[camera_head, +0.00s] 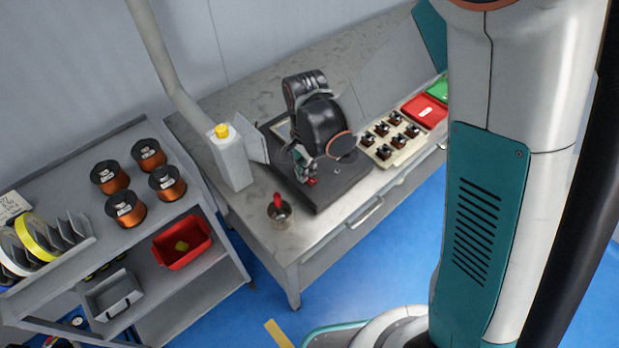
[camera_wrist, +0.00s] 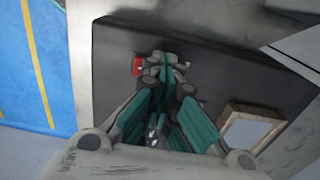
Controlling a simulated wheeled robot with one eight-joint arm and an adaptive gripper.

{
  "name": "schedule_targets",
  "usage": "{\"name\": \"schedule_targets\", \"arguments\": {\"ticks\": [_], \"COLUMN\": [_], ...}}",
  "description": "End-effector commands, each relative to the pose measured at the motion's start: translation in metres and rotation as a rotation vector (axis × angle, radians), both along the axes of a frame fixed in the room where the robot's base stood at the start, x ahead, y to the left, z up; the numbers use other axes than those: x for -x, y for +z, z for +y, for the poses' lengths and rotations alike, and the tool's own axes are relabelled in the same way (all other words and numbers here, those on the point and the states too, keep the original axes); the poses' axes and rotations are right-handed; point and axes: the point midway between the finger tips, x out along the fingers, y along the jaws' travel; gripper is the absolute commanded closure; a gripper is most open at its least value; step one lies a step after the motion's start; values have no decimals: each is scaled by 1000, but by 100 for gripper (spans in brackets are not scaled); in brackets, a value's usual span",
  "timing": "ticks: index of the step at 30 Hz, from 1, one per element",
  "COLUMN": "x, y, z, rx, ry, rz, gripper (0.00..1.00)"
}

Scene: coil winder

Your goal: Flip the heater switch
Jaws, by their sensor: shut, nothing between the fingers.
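My gripper (camera_head: 304,165) is over the front part of the dark base plate (camera_head: 345,185) on the grey bench. In the wrist view its teal fingers (camera_wrist: 168,68) come together and are shut with nothing between them. A small red part (camera_wrist: 137,66) sits just left of the fingertips, and it also shows in the head view (camera_head: 312,181). I cannot tell whether it is the heater switch, or whether the fingertips touch it. Grey pieces around the tips blend together, and my wrist hides part of the plate in the head view.
A grey box with a yellow button (camera_head: 222,130) stands left of the plate. A small pot with a red-handled tool (camera_head: 280,208) is in front. A cream tray (camera_head: 375,154) of small parts lies to the right. Copper spools (camera_head: 110,177) stand on the left shelf unit.

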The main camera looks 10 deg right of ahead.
Motion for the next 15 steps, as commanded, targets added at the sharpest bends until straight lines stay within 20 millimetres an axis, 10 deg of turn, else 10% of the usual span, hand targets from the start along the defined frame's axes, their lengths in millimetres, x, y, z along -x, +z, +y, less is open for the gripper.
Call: {"name": "schedule_targets", "arguments": {"ticks": [15], "x": [0], "y": [32], "z": [0], "rx": [0], "ry": [0], "rz": [0], "gripper": [100]}}
